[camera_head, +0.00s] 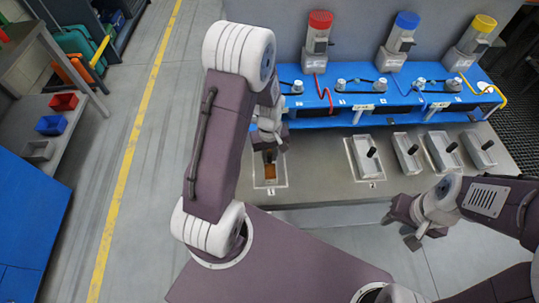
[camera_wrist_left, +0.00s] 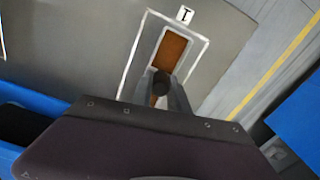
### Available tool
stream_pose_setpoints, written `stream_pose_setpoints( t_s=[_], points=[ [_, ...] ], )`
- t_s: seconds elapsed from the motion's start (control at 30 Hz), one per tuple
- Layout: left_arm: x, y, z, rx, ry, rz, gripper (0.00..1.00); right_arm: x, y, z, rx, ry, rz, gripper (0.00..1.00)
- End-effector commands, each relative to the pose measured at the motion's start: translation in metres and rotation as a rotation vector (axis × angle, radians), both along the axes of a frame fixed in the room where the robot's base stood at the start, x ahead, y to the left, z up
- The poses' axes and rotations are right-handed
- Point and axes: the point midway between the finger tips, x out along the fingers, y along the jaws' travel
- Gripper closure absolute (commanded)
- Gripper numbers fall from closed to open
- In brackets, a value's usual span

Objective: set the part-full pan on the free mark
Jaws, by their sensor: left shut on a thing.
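The pan with brown contents (camera_head: 270,181) lies within the white-outlined mark (camera_head: 287,184) at the left end of the grey bench. It also shows in the left wrist view (camera_wrist_left: 177,32), inside the outline beside a "1" label. My left gripper (camera_head: 268,154) is above it, shut on its dark upright handle (camera_wrist_left: 160,83). The gripper covers the pan's near part in the wrist view. I cannot tell whether the pan touches the bench. My right gripper (camera_head: 401,230) appears open and empty, in front of the bench.
Several grey pans with black handles stand to the right, including one at mark 2 (camera_head: 363,158). Behind them is a blue rack (camera_head: 340,117) with dispensers topped red, blue and yellow. Bare bench (camera_head: 317,165) lies between the first two marks.

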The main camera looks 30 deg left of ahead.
Motion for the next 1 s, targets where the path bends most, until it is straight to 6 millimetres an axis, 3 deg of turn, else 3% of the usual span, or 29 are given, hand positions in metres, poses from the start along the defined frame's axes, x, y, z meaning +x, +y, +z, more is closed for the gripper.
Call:
stream_pose_setpoints(
  t_s=[0.07, 0.1, 0.17, 0.43, 0.57, 0.8, 1.0],
  points=[
    [0.000, 0.000, -0.003, 0.000, 0.000, 0.000, 1.00, 0.000, 0.000, -0.003, 0.000, 0.000, 0.000, 0.64],
    [0.000, 0.000, -0.003, 0.000, 0.000, 0.000, 0.74, 0.000, 0.000, -0.002, 0.000, 0.000, 0.000, 0.64],
    [0.000, 0.000, -0.003, 0.000, 0.000, 0.000, 0.58, 0.000, 0.000, -0.002, 0.000, 0.000, 0.000, 0.64],
    [0.000, 0.000, -0.002, 0.000, 0.000, 0.000, 0.58, 0.000, 0.000, -0.001, 0.000, 0.000, 0.000, 0.64],
    [0.001, 0.000, 0.008, 0.001, -0.004, 0.000, 0.58, 0.000, 0.000, 0.002, 0.000, 0.000, 0.000, 0.64],
    [0.002, 0.000, 0.070, 0.001, -0.007, 0.000, 0.58, 0.000, 0.000, 0.008, 0.000, 0.000, 0.000, 0.64],
    [0.001, 0.000, 0.109, 0.001, -0.005, 0.000, 0.58, 0.000, 0.000, 0.012, 0.000, 0.000, 0.000, 0.64]
  ],
)
